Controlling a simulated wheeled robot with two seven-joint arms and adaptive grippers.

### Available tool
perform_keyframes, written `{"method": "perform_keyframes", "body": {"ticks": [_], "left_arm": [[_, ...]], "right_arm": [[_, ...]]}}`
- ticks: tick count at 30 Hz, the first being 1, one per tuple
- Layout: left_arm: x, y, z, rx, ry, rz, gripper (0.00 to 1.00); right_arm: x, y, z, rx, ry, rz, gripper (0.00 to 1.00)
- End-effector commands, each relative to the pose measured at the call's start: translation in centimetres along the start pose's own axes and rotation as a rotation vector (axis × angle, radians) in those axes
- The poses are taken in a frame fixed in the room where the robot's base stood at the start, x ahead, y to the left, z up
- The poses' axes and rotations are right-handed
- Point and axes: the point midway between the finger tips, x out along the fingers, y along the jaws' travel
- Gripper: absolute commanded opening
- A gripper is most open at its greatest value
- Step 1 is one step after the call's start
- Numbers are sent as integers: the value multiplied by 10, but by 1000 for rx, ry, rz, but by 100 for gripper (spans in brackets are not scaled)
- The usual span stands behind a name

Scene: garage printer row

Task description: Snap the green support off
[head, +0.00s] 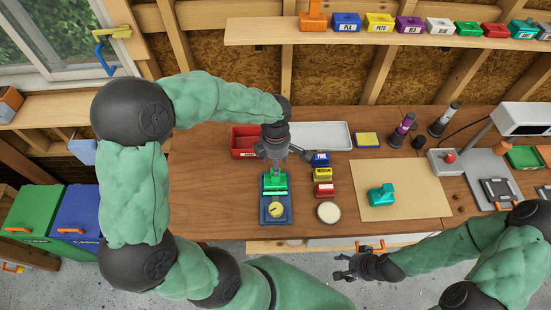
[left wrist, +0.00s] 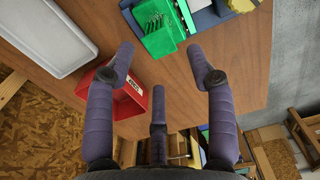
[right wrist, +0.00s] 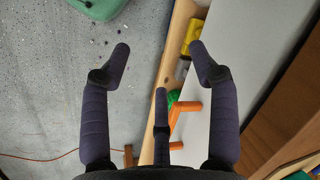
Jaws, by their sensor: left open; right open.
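A green piece (head: 275,182), apparently the part with the green support, sits at the back of a blue device (head: 288,212) with a yellow dial on the table. In the left wrist view the green piece (left wrist: 168,42) shows several thin raised bits on top; I cannot tell the support from the rest. My left gripper (head: 278,158) is above and just behind it, open and empty; its spread fingers (left wrist: 160,62) show apart from the piece. My right gripper (head: 343,268) is open and empty, low in front of the table's front edge; its fingers (right wrist: 160,62) hold nothing.
A red bin (head: 243,154) and a white tray (head: 340,145) stand behind the device. Small blue, yellow and red boxes and a round pale dish (head: 328,212) are to its right. A teal part (head: 381,194) lies on a tan mat (head: 425,190). The table left of the device is clear.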

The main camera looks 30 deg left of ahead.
Motion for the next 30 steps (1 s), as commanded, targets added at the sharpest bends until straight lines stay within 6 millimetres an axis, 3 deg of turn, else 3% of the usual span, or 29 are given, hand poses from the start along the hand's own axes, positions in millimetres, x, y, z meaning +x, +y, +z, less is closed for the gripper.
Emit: {"method": "perform_keyframes", "body": {"ticks": [1, 15, 30], "left_arm": [[11, 0, 0, 0, 1, -2, 55], [66, 0, 0, 1, 1, -1, 55], [79, 0, 0, 1, 0, 0, 55]], "right_arm": [[7, 3, 0, 0, 0, 0, 61], [36, 13, -1, 0, 0, 0, 61], [41, 15, -2, 0, 0, 0, 61]]}}
